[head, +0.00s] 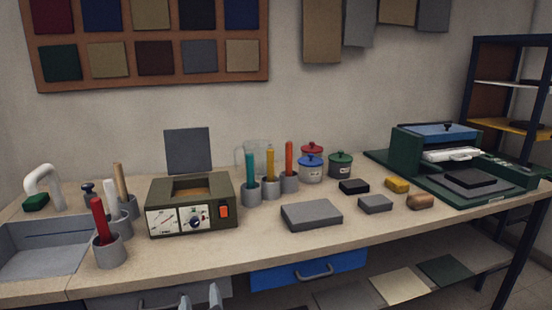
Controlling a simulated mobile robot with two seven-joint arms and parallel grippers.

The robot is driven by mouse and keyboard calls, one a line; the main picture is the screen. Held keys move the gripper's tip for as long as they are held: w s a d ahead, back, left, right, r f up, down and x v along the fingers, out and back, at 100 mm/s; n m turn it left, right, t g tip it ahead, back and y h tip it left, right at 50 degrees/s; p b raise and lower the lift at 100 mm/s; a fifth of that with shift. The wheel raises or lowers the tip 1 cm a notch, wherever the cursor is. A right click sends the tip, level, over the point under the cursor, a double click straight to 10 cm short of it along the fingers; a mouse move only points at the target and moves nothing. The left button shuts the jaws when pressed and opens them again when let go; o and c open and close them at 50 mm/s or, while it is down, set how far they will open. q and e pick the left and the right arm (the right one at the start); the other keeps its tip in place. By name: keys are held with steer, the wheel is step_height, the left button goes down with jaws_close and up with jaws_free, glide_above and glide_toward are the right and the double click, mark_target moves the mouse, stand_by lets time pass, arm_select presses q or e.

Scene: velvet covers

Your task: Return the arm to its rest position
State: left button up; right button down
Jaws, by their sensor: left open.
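My left gripper (200,295) shows only as two pale grey fingertips at the bottom edge of the head view, left of centre. The fingertips are apart with nothing visible between them, so it is open and empty. It shows in front of the workbench (260,245), over the drawer front below the bench edge. The rest of the left arm is out of the frame. My right gripper is not in view.
A grey sink (45,248) and a holder with a red-handled tool (101,222) stand at the left. A dark green box with dials (192,202), grey blocks (311,214) and a green press (466,170) line the bench. The blue drawer (308,271) is below.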

arm_select(q)
steer(key=s+d+f+n+g+h, duration=0.3)
steer(key=s+f+n+g+h, duration=0.3)
steer(key=s+f+n, duration=0.7)
steer(key=s+a+f+n+p, duration=0.1)
steer(key=s+a+f+n, duration=0.3)
steer(key=s+a+n, duration=0.4)
steer(key=s+n, duration=0.2)
steer(key=n, duration=0.4)
steer(key=shift+s+p, duration=0.25)
steer(key=shift+p, duration=0.05)
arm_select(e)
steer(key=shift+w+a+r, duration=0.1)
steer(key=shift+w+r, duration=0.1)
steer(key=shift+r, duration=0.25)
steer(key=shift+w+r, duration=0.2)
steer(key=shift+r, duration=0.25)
